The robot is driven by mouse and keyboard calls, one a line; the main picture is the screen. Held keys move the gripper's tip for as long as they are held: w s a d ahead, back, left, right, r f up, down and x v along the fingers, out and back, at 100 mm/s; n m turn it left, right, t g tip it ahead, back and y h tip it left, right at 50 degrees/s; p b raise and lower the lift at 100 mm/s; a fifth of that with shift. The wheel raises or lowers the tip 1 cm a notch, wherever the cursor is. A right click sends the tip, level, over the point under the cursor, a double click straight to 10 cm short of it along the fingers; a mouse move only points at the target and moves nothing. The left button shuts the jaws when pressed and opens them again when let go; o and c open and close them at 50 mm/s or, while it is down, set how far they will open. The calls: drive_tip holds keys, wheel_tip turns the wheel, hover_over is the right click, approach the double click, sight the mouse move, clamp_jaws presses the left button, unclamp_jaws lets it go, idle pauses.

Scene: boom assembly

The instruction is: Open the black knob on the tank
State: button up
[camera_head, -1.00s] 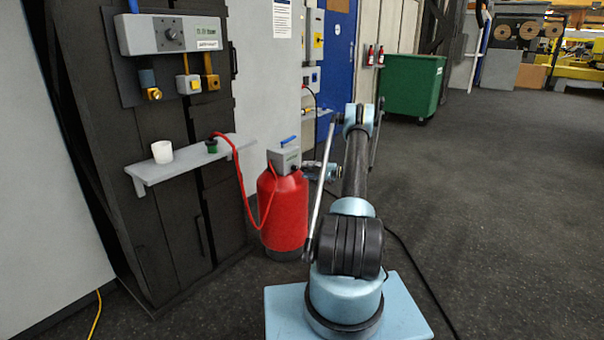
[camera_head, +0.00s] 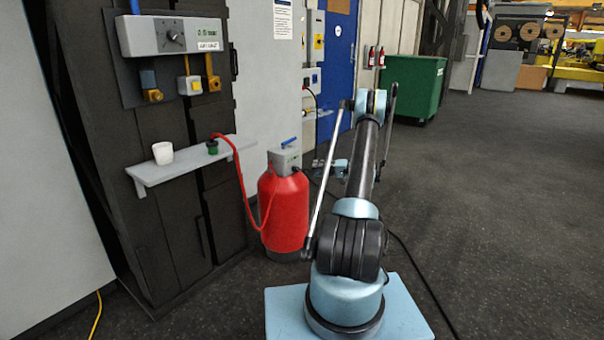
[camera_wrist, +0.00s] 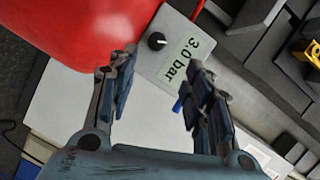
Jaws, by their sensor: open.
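The red tank (camera_head: 284,215) stands on the floor beside the dark cabinet, with a grey box (camera_head: 285,160) on its top. In the wrist view the tank (camera_wrist: 75,25) fills the upper left. The box there carries a black knob (camera_wrist: 157,41) and a display (camera_wrist: 181,60) reading 3.0 bar. My gripper (camera_wrist: 163,62) is open and empty. Its fingers lie on either side below the knob in the picture, apart from it. In the head view my gripper (camera_head: 322,165) is small, to the right of the box, and partly hidden by my arm.
A red hose (camera_head: 240,180) runs from the tank to a grey shelf (camera_head: 180,167) with a white cup (camera_head: 162,153). A control panel (camera_head: 172,36) is mounted above. A green bin (camera_head: 415,87) stands behind. The floor to the right is open.

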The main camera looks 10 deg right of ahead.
drive_tip(key=s+d+r+n+h, duration=0.3)
drive_tip(key=s+r+n, duration=0.1)
drive_tip(key=n, duration=0.2)
approach(298, 169)
drive_tip(key=shift+t, duration=0.4)
drive_tip(key=x, duration=0.9)
drive_tip(key=shift+s+a+f, duration=0.15)
drive_tip(key=shift+f, duration=0.1)
drive_tip(key=c, duration=1.1)
